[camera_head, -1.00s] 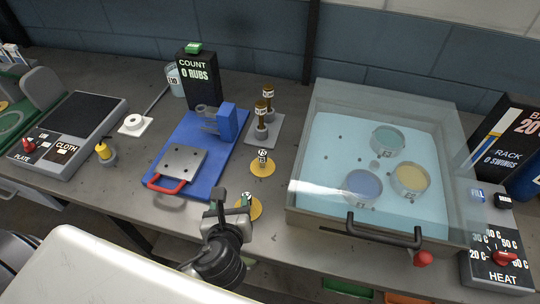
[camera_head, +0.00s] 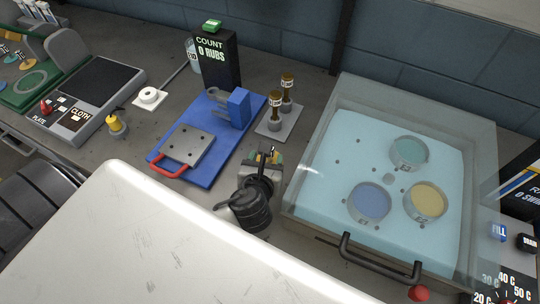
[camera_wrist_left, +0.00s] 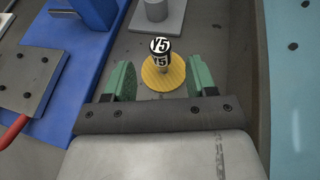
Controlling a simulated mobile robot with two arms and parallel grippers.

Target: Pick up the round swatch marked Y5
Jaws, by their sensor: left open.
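The round swatch marked Y5 (camera_wrist_left: 172,82) is a flat yellow disc with a small upright post (camera_wrist_left: 160,52) bearing black-and-white Y5 labels. It lies on the grey bench, and the left wrist view shows it well. My left gripper (camera_wrist_left: 162,80) is open, with its green finger pads on either side of the swatch and a gap on both sides. In the head view my left gripper (camera_head: 264,156) hides most of the swatch. My right gripper is not in view.
A blue board (camera_head: 207,168) with a metal plate and red handle lies left of the gripper. A grey stand (camera_head: 278,123) with two brown-topped posts is behind. A clear-walled water bath (camera_head: 320,190) with several cups stands close on the right.

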